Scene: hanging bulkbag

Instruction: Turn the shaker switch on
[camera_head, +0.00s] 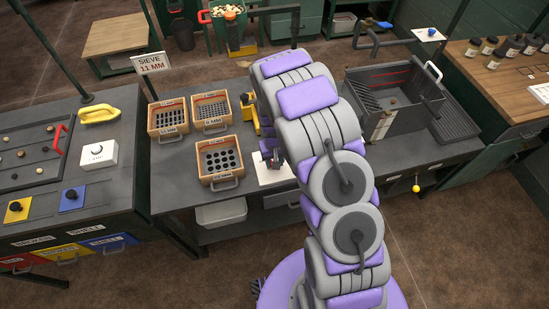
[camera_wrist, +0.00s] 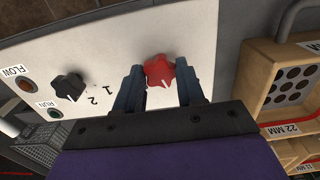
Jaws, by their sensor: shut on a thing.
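A white control panel (camera_wrist: 100,50) fills the upper left of the wrist view. It carries a red knob (camera_wrist: 160,69) with a white pointer line and a black knob (camera_wrist: 69,87) with the marks 1 and 2 beside it. No label saying shaker is readable. My gripper (camera_wrist: 157,88) is shut on the red knob, with one dark finger on each side. In the head view, my gripper (camera_head: 271,158) is at the white panel (camera_head: 270,174) on the bench, and my arm hides much of it and both knobs.
Red FLOW (camera_wrist: 25,84) and green RUN (camera_wrist: 55,114) lights sit at the panel's left. Wooden sieve boxes (camera_head: 218,160) stand left of my gripper, close to the panel. A dark metal bin (camera_head: 393,95) is to the right. A yellow part (camera_head: 251,115) stands behind my gripper.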

